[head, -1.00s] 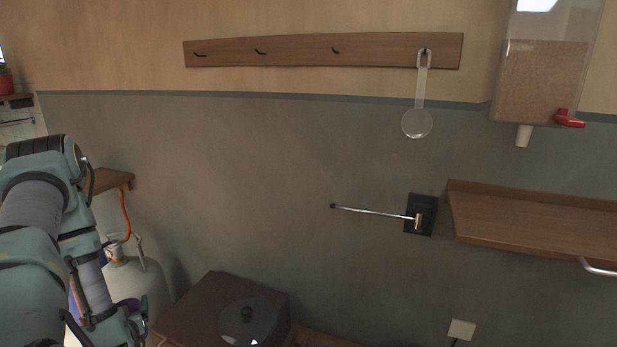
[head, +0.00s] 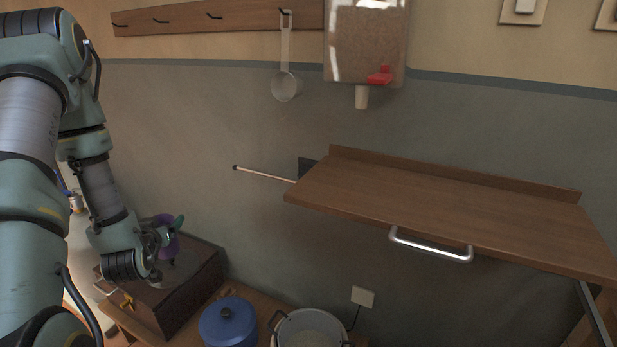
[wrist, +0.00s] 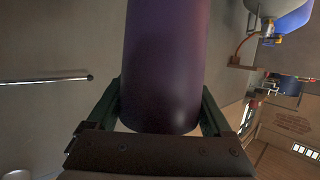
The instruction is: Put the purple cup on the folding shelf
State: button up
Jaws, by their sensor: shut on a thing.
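The purple cup (wrist: 165,65) fills the middle of the wrist view, between the two fingers of my gripper (wrist: 162,105). My gripper is shut on it. In the head view the purple cup (head: 168,240) shows only partly behind my gripper (head: 172,236), at the left, above the brown box. The folding shelf (head: 440,205) is a flat brown wooden board on the wall at the right, folded out level, with a metal handle (head: 430,247) at its front edge. Its top is bare. My gripper is left of the shelf and lower in the picture, apart from it.
A thin metal rod (head: 262,174) sticks out from the wall left of the shelf. A dispenser (head: 366,45) and a hanging ladle (head: 286,85) are above. A blue pot (head: 228,322) and a silver pot (head: 310,330) stand below, beside the brown box (head: 195,290).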

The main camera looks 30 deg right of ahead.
jog(key=s+d+r+m+g+h, duration=0.3)
jog(key=d+r+m+h, duration=0.1)
jog(key=d+r, duration=0.65)
jog(key=s+d+r+m+g+h, duration=0.3)
jog(key=s+d+r+m+g, duration=0.3)
jog(key=s, duration=0.6)
jog(key=s+d+r+m+g+h, duration=0.35)
jog(key=s+d+r, duration=0.5)
jog(key=s, duration=0.35)
jog(key=shift+g+y, duration=0.35)
jog(key=shift+y, duration=0.1)
jog(key=shift+s+d+r+p+x, duration=0.15)
jog(key=shift+r+x, duration=0.15)
jog(key=shift+x, duration=2.55)
jog(key=shift+d+r+p+x, duration=0.1)
jog(key=shift+r+p+x, duration=0.15)
jog(key=shift+x, duration=2.6)
jog(key=shift+s+d+r+p+x, duration=0.1)
jog(key=shift+r+x, duration=0.25)
jog(key=shift+x, duration=2.5)
jog(key=shift+f, duration=0.2)
jog(key=o, duration=1.1)
jog(key=shift+r, duration=0.15)
